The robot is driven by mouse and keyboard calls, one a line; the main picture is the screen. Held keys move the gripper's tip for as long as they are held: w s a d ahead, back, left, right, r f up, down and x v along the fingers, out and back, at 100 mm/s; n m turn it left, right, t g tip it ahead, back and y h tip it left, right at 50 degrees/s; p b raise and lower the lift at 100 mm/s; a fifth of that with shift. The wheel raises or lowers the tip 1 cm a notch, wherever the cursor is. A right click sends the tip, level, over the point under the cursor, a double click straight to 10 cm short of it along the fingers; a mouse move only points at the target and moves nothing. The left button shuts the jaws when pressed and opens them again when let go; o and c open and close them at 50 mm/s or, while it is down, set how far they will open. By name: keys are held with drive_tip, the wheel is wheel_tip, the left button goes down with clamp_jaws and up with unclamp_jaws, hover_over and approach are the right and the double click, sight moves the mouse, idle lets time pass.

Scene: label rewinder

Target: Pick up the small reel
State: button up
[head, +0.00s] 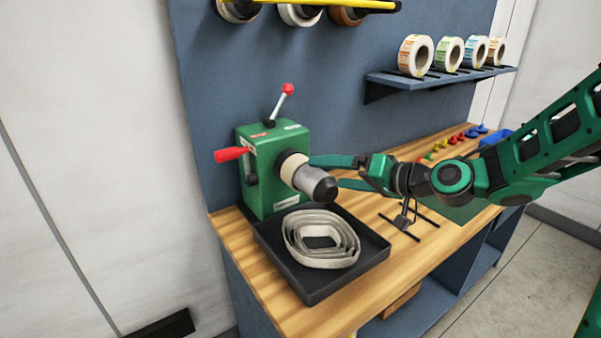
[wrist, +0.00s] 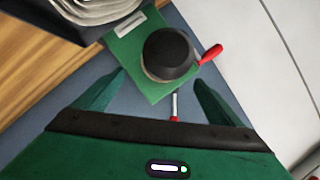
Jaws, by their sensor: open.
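The small reel (head: 291,169) looks like a narrow cream ring around the grey spindle of the green rewinder (head: 262,200), close to its housing. The spindle's dark end cap (head: 325,190) points toward the front right. My gripper (head: 325,171) is open and empty, its fingers spread to the right of the reel near the spindle's end. In the wrist view the dark end cap (wrist: 168,48) stands beyond and between the open fingertips (wrist: 159,77). There the cap hides most of the reel. I cannot tell whether a finger touches the spindle.
A black tray (head: 312,294) with loose loops of pale strip (head: 322,258) lies below the spindle. Red-tipped levers (head: 228,154) stick out of the rewinder. A small black stand (head: 402,222) is under my gripper. Several label rolls (head: 415,55) stand on the wall shelf.

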sight(290, 166)
drive_tip(key=x, duration=0.2)
drive_tip(key=shift+w+a+f, duration=0.15)
drive_tip(key=shift+a, duration=0.05)
drive_tip(key=shift+x, duration=3)
drive_tip(key=c, duration=1.3)
drive_tip(key=shift+o, duration=0.2)
drive_tip(key=shift+r, duration=0.25)
